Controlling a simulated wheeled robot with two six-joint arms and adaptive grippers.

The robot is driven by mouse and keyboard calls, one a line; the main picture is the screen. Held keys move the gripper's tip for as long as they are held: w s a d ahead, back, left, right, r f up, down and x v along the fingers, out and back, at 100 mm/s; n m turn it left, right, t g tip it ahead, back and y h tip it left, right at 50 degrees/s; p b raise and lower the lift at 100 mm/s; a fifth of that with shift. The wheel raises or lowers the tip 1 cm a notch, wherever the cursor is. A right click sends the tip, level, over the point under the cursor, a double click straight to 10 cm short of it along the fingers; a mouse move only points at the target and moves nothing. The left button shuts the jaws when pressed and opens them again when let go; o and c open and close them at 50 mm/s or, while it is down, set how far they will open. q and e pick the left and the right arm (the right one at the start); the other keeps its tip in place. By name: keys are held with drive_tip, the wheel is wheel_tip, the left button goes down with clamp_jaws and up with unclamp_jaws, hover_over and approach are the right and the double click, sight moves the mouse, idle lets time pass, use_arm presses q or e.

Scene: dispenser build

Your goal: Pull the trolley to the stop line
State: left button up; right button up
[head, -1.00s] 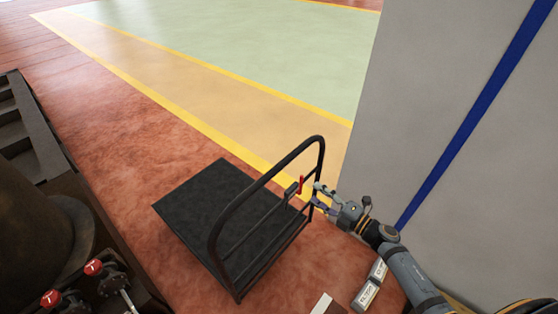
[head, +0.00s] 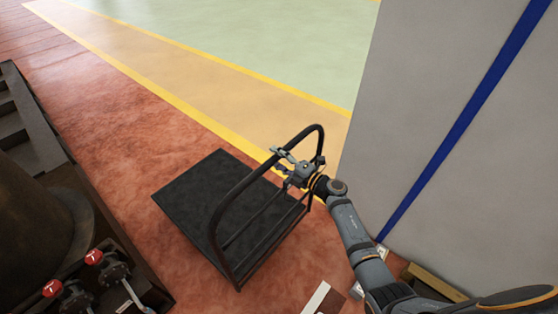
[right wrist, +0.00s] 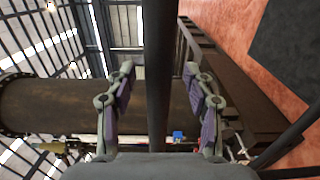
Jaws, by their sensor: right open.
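The trolley (head: 195,190) has a flat black deck and a dark tubular push handle (head: 236,196), and stands on the red floor. My right gripper (head: 277,160) is at the upper right part of the handle. In the right wrist view, a dark handle bar (right wrist: 160,85) runs between the open fingers of that gripper (right wrist: 158,75), with gaps on both sides. My left gripper is out of view.
A grey wall (head: 430,110) with a blue stripe stands close on the right. Dark machinery with red-handled valves (head: 94,257) lines the left. A yellow-edged tan walkway (head: 200,80) lies beyond the trolley. The red floor left of the deck is clear.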

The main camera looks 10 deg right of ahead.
drive_tip(key=shift+w+a, duration=0.25)
clamp_jaws()
idle(0.4)
